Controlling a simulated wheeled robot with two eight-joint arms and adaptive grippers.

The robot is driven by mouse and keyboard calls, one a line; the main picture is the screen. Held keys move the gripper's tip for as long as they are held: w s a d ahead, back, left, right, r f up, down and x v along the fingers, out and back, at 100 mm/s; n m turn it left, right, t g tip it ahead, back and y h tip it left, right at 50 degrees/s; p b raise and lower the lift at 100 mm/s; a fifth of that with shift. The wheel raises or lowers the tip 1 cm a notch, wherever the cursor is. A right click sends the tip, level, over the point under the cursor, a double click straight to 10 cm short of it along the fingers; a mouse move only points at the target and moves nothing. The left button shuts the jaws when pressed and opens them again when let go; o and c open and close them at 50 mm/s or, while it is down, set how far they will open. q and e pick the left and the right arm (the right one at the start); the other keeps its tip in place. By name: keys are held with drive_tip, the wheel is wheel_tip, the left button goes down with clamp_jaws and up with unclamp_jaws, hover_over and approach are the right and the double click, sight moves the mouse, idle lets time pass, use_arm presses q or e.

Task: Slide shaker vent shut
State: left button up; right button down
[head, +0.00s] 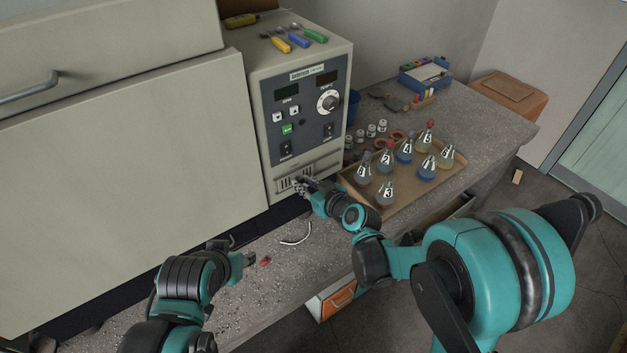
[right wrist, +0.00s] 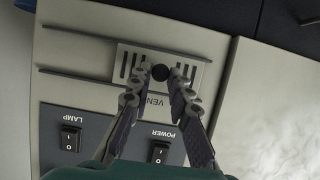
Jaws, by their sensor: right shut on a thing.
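The shaker (head: 300,100) is the beige cabinet with a grey control panel. Its vent (head: 285,186) is a slotted plate low on the front, under the panel. In the right wrist view the vent (right wrist: 124,66) lies between two rails, with dark slots left and right of a round black knob (right wrist: 160,72). My right gripper (right wrist: 161,78) is shut on this knob, one finger on each side. In the head view my right gripper (head: 303,184) is at the vent and hides part of it. My left gripper (head: 246,259) is low over the bench, its fingers too small to read.
A tray (head: 408,198) with several numbered flasks stands right of the shaker, close to my right arm. A white curved piece (head: 298,236) and a small red thing (head: 265,261) lie on the bench (head: 285,285). Screwdrivers (head: 299,41) lie on the shaker's top.

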drive_tip(key=shift+s+a+f, duration=0.1)
drive_tip(key=shift+s+a, duration=0.05)
drive_tip(key=c, duration=1.4)
unclamp_jaws()
drive_tip(key=shift+a, duration=0.2)
drive_tip(key=shift+d, duration=0.1)
drive_tip(key=v, duration=1.2)
drive_tip(key=shift+s+d, duration=0.1)
